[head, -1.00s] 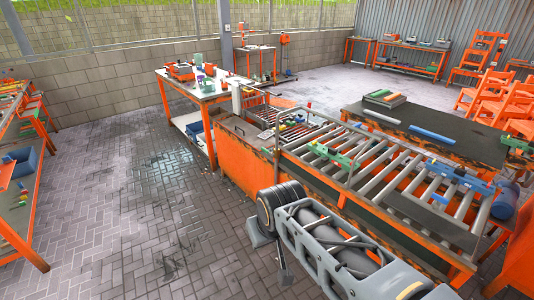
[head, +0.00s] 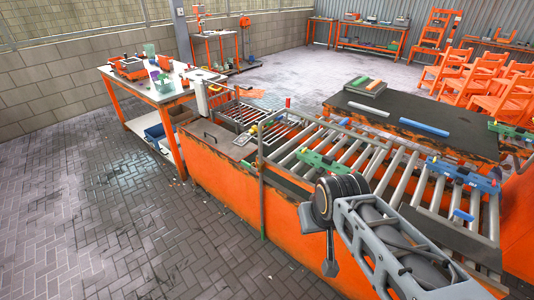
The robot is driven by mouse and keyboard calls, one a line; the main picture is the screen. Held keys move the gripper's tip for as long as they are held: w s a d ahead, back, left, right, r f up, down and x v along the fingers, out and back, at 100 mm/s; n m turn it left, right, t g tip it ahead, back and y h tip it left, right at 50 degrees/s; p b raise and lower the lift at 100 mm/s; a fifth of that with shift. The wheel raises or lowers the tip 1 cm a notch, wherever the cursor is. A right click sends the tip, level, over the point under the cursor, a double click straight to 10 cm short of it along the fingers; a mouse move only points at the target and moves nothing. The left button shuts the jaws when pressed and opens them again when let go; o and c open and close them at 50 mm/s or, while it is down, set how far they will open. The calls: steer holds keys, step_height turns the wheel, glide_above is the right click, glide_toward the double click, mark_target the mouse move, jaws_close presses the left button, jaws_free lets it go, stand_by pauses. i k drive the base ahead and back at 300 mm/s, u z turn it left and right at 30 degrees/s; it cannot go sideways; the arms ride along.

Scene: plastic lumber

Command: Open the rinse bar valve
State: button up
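A thin green-grey upright pipe (head: 262,185) stands at the near side of the roller conveyor and looks like part of a rinse bar. A small red piece (head: 288,102) stands up at the conveyor's far side and may be the valve handle. It is too small to tell its setting. My arm comes in from the lower right and ends in view at a black joint. A grey piece hanging below that joint may be part of my gripper, but no fingertips can be made out. It is well apart from the pipe and the red piece.
The orange-sided roller conveyor (head: 318,245) fills the middle and right, with green and blue clamps on it. A dark-topped table (head: 395,120) stands behind it. A workbench (head: 150,92) stands at the back left. The brick floor (head: 90,220) at left is clear.

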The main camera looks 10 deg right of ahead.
mark_target(243, 162)
steer(key=u, duration=0.2)
steer(key=i, duration=0.7)
steer(key=u, duration=0.95)
steer(key=i, duration=0.35)
steer(key=u, duration=0.35)
